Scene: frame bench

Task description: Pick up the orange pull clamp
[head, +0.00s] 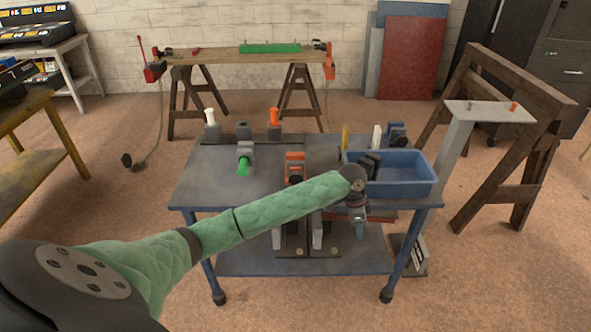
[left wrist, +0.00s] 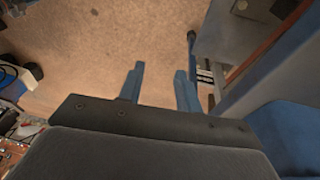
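Two orange-marked clamps stand on the blue-grey bench (head: 215,190). One clamp with an upright orange handle (head: 274,121) is at the back edge; a lower, blocky orange-and-grey clamp (head: 295,168) is nearer the front. I cannot tell for sure which is the pull clamp. My left arm reaches across the front of the bench. My left gripper (head: 359,224) hangs at the front right edge, right of both clamps and apart from them. In the left wrist view its two blue fingers (left wrist: 160,70) are apart, with bare floor between them. My right gripper is not in view.
A green-handled clamp (head: 244,160) and a white-handled clamp (head: 210,125) stand on the left of the bench. A blue bin (head: 410,187) sits on the right, beside my wrist. More clamps stand on the lower shelf (head: 240,262). A wooden frame (head: 535,150) stands at the right.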

